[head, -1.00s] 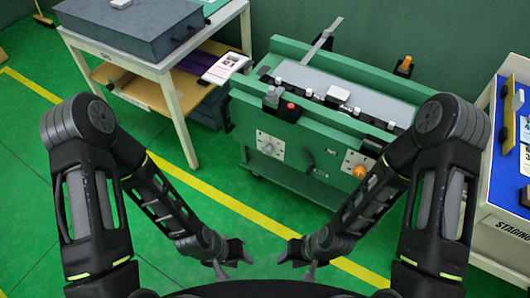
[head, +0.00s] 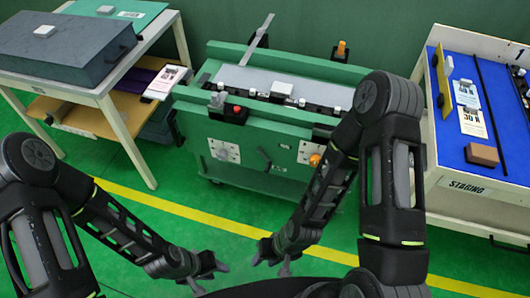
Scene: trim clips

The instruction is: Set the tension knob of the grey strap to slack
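A green bench (head: 262,135) stands ahead with a grey panel across its top. A grey strap-like bar (head: 259,38) sticks up at its back edge. On the bench front, a white plate with a grey knob (head: 222,152) is on the left, and a white plate with an orange knob (head: 315,159) is on the right. I cannot tell which knob belongs to the grey strap, nor read any setting. My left gripper (head: 207,272) and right gripper (head: 272,264) are open and empty, low in front of the bench, apart from it.
A white table (head: 88,88) with a dark grey case (head: 60,48) stands at left. A staging table (head: 478,186) with a blue top, cards and a brown block (head: 482,154) stands at right. A red button (head: 236,110) is on the bench. Green floor with a yellow line lies clear before it.

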